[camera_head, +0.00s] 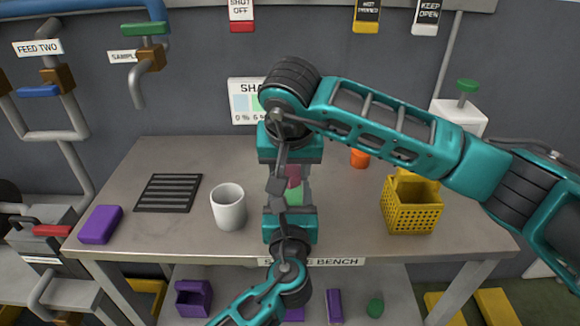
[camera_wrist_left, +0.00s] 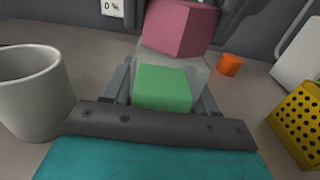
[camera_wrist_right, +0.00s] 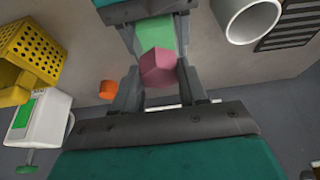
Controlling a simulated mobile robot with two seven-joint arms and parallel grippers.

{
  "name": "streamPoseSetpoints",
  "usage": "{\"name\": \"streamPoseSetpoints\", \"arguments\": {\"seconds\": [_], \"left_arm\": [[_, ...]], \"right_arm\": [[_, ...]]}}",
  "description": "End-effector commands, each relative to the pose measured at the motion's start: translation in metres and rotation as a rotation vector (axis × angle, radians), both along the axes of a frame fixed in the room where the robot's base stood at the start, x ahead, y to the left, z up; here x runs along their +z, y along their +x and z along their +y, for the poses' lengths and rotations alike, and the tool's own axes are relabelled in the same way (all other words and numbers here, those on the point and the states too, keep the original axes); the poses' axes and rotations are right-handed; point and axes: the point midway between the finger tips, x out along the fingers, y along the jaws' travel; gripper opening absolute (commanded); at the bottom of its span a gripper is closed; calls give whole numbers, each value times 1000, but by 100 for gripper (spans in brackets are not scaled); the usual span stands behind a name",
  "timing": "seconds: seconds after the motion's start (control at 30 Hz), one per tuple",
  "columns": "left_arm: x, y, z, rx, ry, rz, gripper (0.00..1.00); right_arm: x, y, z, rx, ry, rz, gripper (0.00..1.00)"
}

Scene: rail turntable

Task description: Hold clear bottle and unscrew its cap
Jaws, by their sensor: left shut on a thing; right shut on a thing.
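The clear bottle (camera_wrist_left: 176,66) with green inside or on it (camera_wrist_left: 163,90) stands at the middle of the bench; the green also shows in the head view (camera_head: 294,196). My left gripper (camera_head: 291,203) comes from the near side and is shut on the bottle's body. The pink cap (camera_wrist_left: 181,28) is at the bottle's top. My right gripper (camera_wrist_right: 157,72) reaches down from above, shut on the cap (camera_wrist_right: 158,68). I cannot tell whether the cap still touches the bottle. My arms hide much of both in the head view.
A white mug (camera_head: 228,208) stands left of the bottle, with a black grille (camera_head: 168,193) and a purple block (camera_head: 100,225) farther left. A yellow perforated basket (camera_head: 411,208) and an orange cup (camera_head: 359,158) are to the right. Bare bench (camera_head: 345,215) lies between bottle and basket.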

Motion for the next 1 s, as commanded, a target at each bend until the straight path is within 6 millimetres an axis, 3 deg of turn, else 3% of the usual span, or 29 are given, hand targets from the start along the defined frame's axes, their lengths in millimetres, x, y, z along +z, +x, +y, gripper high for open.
{"name": "streamPoseSetpoints", "arguments": {"seconds": [0.17,0.3,0.63,0.97,1.0], "left_arm": [[0,0,0,0,0,0,2],[0,0,0,0,0,0,2],[0,0,0,0,0,0,2],[0,0,0,0,0,0,2],[0,0,0,0,0,0,2]], "right_arm": [[0,0,0,0,0,-1,10],[1,1,-2,61,-1,-2,10],[0,2,-4,469,-1,-1,10],[0,1,-3,525,0,-1,10],[0,1,-3,525,0,-1,45]]}}
